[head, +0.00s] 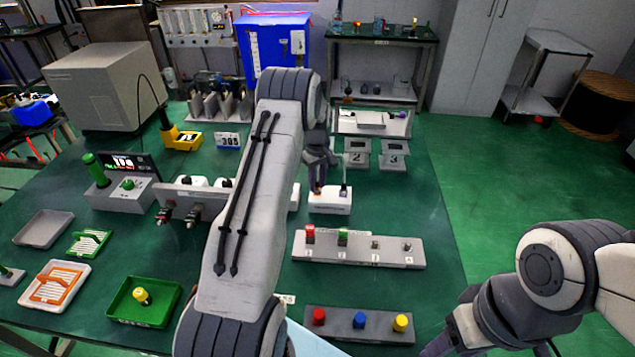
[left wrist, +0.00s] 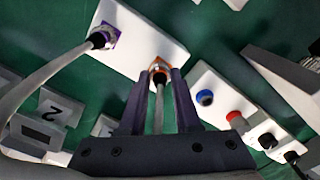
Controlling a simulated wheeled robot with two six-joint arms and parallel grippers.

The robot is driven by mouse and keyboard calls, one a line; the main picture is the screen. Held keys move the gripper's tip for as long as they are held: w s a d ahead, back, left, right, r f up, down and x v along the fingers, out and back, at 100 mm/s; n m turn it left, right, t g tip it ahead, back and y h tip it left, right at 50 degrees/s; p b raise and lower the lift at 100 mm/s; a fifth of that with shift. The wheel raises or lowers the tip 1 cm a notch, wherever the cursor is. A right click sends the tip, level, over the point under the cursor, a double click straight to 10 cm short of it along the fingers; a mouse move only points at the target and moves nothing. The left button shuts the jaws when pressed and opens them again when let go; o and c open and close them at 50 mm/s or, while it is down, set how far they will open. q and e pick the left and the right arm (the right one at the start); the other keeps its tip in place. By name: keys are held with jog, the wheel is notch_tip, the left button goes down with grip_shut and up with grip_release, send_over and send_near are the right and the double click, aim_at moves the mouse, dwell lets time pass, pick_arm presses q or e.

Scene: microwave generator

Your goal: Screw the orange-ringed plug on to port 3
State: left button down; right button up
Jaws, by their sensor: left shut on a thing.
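The orange-ringed plug (left wrist: 158,70) stands at the edge of the white block (left wrist: 145,32), with its cable running back between my fingers. My left gripper (left wrist: 157,92) is shut on it. In the head view my left gripper (head: 319,180) points down at the white block (head: 330,205). I cannot tell whether the plug is seated in the block or just clear of it. A purple-ringed plug (left wrist: 103,37) stands on the same block. The port panel (head: 178,194) is partly hidden behind my left arm; no port number on it is readable. My right gripper (head: 462,335) is low at right, its fingertips unclear.
Small stands marked 2 (head: 357,157) and 3 (head: 393,157) are behind the white block. A strip with red and green caps (head: 358,250) and a grey button box (head: 360,325) lie nearer. In the wrist view, a panel with blue and red caps (left wrist: 222,103) is at right.

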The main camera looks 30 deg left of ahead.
aim_at(317, 181)
pick_arm(q)
jog(key=shift+a+r, duration=0.1)
jog(key=c, duration=0.6)
grip_release()
notch_tip(317, 181, up, 10)
jog(key=b, duration=0.1)
jog(key=shift+r+b, duration=0.2)
jog(key=shift+b, duration=0.1)
